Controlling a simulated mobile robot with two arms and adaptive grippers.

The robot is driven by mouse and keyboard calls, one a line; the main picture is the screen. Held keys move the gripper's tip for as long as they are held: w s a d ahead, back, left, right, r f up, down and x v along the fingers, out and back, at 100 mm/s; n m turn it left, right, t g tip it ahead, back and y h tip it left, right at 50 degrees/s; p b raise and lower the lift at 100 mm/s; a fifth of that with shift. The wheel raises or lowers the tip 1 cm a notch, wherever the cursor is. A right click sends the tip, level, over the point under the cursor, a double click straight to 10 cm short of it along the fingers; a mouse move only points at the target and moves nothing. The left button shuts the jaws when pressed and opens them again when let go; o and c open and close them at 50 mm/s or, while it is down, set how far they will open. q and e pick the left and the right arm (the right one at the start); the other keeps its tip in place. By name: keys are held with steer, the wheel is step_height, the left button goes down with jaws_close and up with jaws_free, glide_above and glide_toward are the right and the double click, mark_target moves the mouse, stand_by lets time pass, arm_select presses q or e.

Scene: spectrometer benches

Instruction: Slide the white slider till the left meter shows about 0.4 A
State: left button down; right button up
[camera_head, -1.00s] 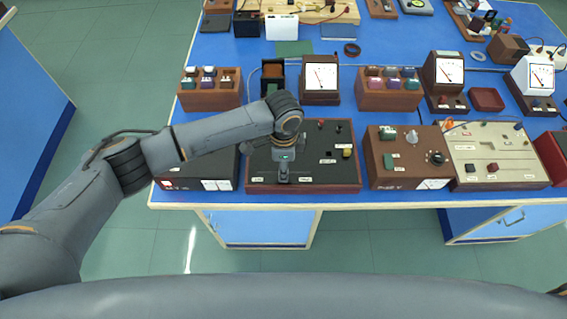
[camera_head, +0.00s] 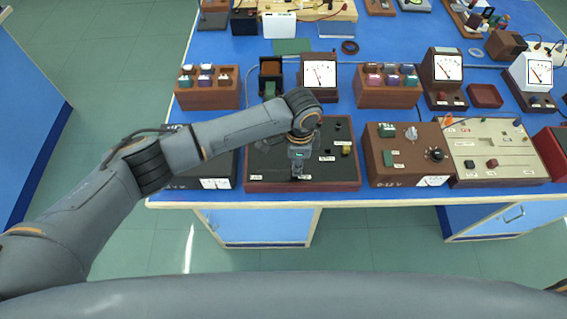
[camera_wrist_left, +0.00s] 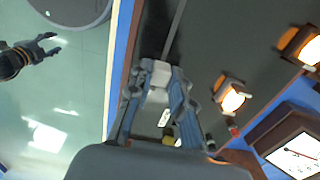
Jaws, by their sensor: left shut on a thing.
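My left gripper (camera_head: 297,175) is at the front part of the black board with a brown edge (camera_head: 335,172). In the left wrist view, its fingers (camera_wrist_left: 158,88) are closed around the small white slider (camera_wrist_left: 158,74), which sits on a dark track in the board. The gripper hides the slider in the head view. The left meter (camera_head: 319,73), a brown box with a white dial, stands behind the board. Its needle shows, but the scale is too small to read. My right gripper (camera_wrist_left: 36,51) shows in the left wrist view over the floor, fingers apart and empty.
A brown box with a knob (camera_head: 409,160) stands right of the board, and a dark box (camera_head: 208,182) left of it, partly behind my arm. Brown blocks with coloured caps (camera_head: 209,97) stand behind. The table's front edge (camera_head: 340,200) is close to the board.

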arm_select(q)
steer(key=shift+d, duration=0.8)
steer(key=shift+a, duration=0.25)
steer(key=c, duration=1.2)
jaws_free()
steer(key=shift+a, duration=0.15)
step_height(320, 180, up, 12)
